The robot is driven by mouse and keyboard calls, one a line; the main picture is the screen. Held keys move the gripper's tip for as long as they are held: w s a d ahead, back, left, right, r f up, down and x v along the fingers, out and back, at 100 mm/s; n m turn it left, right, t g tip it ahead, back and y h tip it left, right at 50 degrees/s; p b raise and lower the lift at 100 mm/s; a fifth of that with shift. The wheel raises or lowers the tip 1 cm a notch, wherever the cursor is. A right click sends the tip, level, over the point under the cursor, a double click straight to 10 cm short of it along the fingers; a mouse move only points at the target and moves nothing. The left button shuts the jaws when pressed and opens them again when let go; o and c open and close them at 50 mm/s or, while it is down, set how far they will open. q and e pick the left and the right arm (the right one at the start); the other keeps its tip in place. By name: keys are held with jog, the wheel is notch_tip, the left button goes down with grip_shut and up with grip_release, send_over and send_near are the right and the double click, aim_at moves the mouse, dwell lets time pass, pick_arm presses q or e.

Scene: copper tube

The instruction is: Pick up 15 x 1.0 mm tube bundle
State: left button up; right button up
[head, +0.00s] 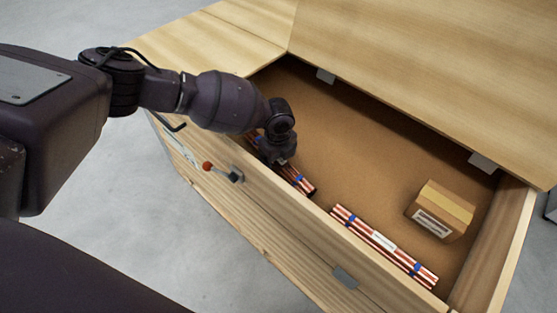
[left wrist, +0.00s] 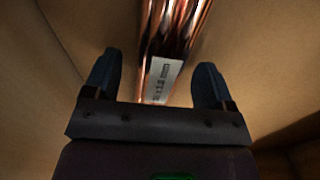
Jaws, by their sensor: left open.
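A bundle of copper tubes with blue bands (head: 299,180) lies in the wooden crate along its near wall, partly hidden by my left gripper (head: 279,158) in the head view. In the left wrist view the copper tubes (left wrist: 176,28) carry a white label (left wrist: 161,80); its text ends in "mm" and the rest is hard to read. My left gripper (left wrist: 156,72) is open, with one finger on each side of the bundle and gaps between the fingers and the tubes. My right gripper is not in view.
A second blue-banded copper bundle (head: 362,232) with a white label lies farther right along the same wall. A cardboard box (head: 441,210) sits near the crate's right end. The crate (head: 262,222) has an open wooden lid (head: 430,75). The crate floor's middle is clear.

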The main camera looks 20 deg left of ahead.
pick_arm(q)
jog(key=c, duration=1.4)
jog(key=shift+r, duration=0.1)
